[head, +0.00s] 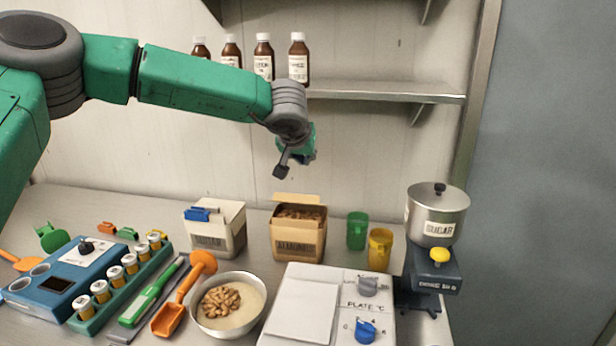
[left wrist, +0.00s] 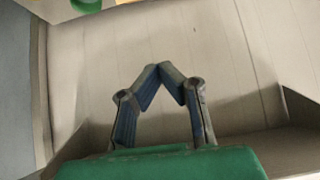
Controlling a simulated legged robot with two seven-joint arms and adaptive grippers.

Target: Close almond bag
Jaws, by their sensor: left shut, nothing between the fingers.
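The almond bag (head: 299,240) is a brown paper bag with a label on its front. It stands upright on the table. Its top is open, with the flap (head: 298,200) raised at the back and almonds showing inside. My left gripper (head: 281,171) is in the air above the bag, apart from it. In the left wrist view its blue-padded fingers (left wrist: 159,72) meet at the tips with nothing between them. My right gripper is in neither view.
A white bag (head: 216,238) with a blue clip stands left of the almond bag. Green (head: 357,230) and yellow (head: 380,249) cups stand to its right. A bowl with nuts (head: 228,304) and a hotplate (head: 327,308) are in front. A shelf (head: 385,92) with brown bottles hangs behind.

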